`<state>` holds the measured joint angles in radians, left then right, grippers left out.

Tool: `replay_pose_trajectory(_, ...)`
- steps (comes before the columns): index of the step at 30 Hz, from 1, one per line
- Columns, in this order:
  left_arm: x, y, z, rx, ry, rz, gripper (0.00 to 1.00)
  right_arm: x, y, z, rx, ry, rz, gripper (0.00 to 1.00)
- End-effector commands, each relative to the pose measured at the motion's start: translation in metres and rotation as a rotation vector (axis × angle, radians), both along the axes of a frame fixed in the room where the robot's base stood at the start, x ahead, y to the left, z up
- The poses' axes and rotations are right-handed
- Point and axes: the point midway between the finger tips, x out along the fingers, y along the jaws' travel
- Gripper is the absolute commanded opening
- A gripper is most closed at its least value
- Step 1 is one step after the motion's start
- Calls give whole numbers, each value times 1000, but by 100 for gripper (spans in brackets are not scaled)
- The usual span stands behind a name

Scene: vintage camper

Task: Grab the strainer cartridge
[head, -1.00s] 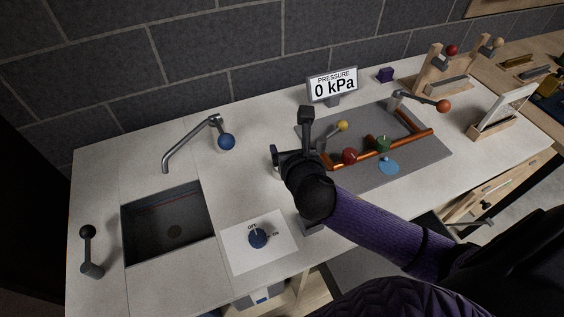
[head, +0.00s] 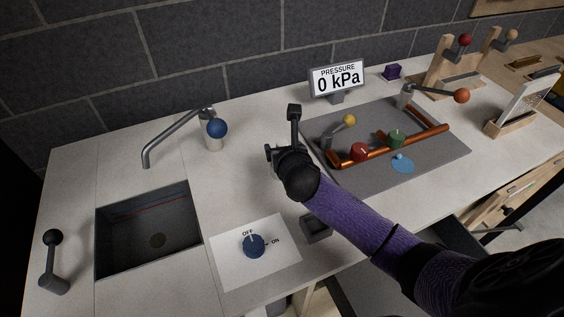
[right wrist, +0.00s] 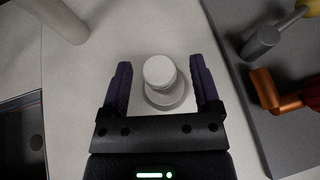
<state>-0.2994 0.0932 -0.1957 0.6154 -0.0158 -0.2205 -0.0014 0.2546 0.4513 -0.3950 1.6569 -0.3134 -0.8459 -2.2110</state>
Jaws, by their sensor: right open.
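A pale, round, stepped piece that looks like the strainer cartridge (right wrist: 160,75) stands on the white counter in the right wrist view. It has a narrower round top above a wider base. My right gripper (right wrist: 159,98) is open, with one dark finger on each side of it and a visible gap on both sides. In the head view my right gripper (head: 274,157) is over the counter between the sink and the grey panel, and it hides the cartridge. My left gripper is not in view.
The sink (head: 150,235) and faucet (head: 178,135) are at left. The grey panel (head: 350,185) with copper pipes and coloured valves lies at right. A pressure display (head: 337,78) reads 0 kPa. The blue OFF/ON knob (head: 254,245) and a small dark square holder (head: 316,228) are in front.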

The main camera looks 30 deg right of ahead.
Motion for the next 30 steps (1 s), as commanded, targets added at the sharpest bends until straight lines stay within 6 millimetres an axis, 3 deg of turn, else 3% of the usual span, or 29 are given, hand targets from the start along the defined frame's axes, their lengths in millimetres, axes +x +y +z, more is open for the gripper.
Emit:
replay_pose_trajectory(8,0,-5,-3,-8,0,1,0,8,-2,-3,1,0,0,80)
replay_pose_trajectory(18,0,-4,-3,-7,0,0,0,7,-2,-3,0,0,1,10)
replay_pose_trajectory(20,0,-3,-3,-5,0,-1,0,7,-2,-3,0,0,1,0)
replay_pose_trajectory(30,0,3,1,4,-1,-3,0,7,-2,5,0,-3,2,0)
